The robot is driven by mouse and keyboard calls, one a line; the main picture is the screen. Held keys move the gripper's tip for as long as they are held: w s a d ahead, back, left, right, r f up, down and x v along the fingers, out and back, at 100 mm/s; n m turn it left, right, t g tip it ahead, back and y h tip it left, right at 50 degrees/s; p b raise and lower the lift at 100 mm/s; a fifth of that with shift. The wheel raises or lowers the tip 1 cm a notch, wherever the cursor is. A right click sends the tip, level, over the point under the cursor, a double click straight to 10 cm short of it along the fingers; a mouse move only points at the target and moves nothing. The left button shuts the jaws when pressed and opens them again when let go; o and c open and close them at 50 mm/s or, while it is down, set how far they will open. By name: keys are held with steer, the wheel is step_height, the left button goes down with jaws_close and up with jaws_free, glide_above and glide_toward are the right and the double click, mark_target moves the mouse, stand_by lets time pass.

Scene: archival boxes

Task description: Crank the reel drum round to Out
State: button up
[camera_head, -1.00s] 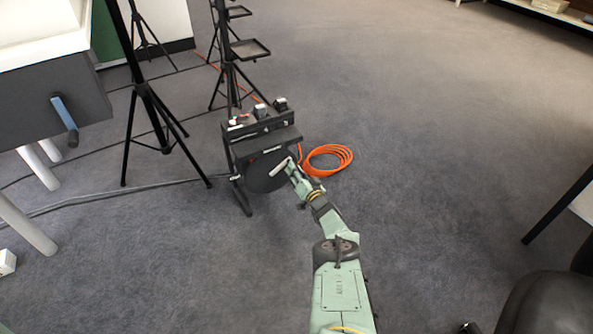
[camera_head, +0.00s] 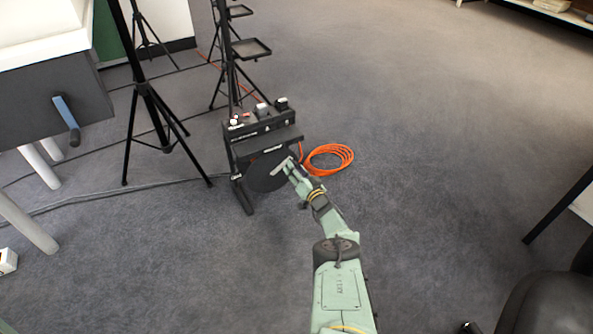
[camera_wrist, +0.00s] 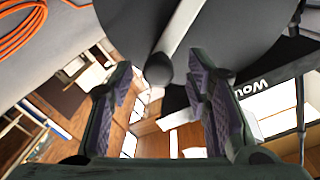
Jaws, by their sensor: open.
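The reel drum (camera_head: 262,179) is a dark round disc on the front of a low black stand, in the middle of the head view. It fills the top of the wrist view (camera_wrist: 245,25). A pale crank arm (camera_wrist: 182,28) runs across its face to a dark rounded knob (camera_wrist: 158,70). My gripper (camera_wrist: 160,86) is open, with one finger on each side of the knob; I cannot tell if either touches it. The word Out is not readable.
An orange coiled cable (camera_head: 328,158) lies on the floor right of the stand. A black box (camera_head: 260,122) with small items tops the stand. Black tripods (camera_head: 150,100) stand to the left and behind. A grey bench with a blue-armed crank (camera_head: 65,112) is far left.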

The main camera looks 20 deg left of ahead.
steer(key=shift+d, duration=0.1)
steer(key=v, duration=1.1)
steer(key=shift+s+d, duration=0.25)
steer(key=shift+s, duration=0.1)
steer(key=shift+f, duration=0.1)
stand_by(0.3)
